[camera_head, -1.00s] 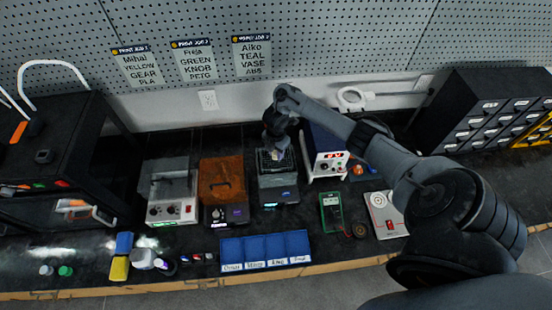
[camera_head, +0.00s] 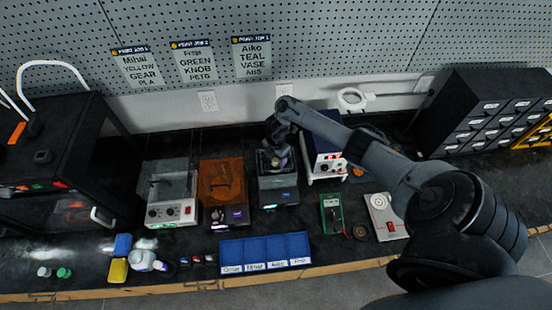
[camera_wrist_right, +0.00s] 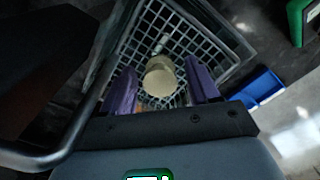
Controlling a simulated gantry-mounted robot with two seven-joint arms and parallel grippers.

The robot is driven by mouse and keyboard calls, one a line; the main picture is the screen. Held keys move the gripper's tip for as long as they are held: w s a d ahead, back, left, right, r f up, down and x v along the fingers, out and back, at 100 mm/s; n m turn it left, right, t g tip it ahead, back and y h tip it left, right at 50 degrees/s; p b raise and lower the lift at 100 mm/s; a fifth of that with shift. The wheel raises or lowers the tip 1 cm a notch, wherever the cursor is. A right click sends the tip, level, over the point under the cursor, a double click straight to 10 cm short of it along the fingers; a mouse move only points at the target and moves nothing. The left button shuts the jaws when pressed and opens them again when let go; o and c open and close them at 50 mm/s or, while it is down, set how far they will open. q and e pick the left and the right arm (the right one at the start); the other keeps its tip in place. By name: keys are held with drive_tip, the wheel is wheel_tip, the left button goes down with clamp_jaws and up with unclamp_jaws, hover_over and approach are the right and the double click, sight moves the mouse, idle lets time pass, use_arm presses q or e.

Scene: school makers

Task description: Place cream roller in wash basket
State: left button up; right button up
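The cream roller (camera_wrist_right: 160,76) shows in the right wrist view as a pale round end with a thin metal shaft beyond it. It lies between the two purple fingertips of my right gripper (camera_wrist_right: 162,92), with a gap on either side. The gripper is open. Behind the roller is the grey wire mesh of the wash basket (camera_wrist_right: 222,58). In the head view my right gripper (camera_head: 278,150) points down over the wash basket (camera_head: 262,168), and a small pale part of the roller shows below it. Whether the roller touches the mesh is unclear. My left gripper is out of view.
An orange-covered box (camera_head: 222,180) stands left of the basket unit and a white-and-blue device (camera_head: 325,160) stands close on its right. A blue divided tray (camera_head: 265,250) lies at the front edge. A green meter (camera_head: 332,213) lies at front right.

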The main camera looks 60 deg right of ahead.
drive_tip(key=shift+r, duration=0.1)
drive_tip(key=shift+r, duration=0.55)
wheel_tip(320, 180, up, 10)
drive_tip(key=p, duration=0.6)
drive_tip(key=a+f+m+t, duration=0.1)
drive_tip(key=a+f+t, duration=0.1)
drive_tip(key=a, duration=1)
drive_tip(key=a+f+m+t, duration=0.1)
drive_tip(key=a+f+t, duration=0.1)
drive_tip(key=a, duration=1.1)
drive_tip(key=s+a+r+m+t, duration=0.1)
drive_tip(key=s+a+r+m, duration=0.3)
drive_tip(key=s+a+r, duration=0.15)
drive_tip(key=s+r+m+g, duration=0.1)
drive_tip(key=s+r+m, duration=0.6)
drive_tip(key=s, duration=0.4)
drive_tip(key=shift+d+r+m, duration=0.2)
drive_tip(key=shift+d+m, duration=0.25)
drive_tip(key=shift+m, duration=0.15)
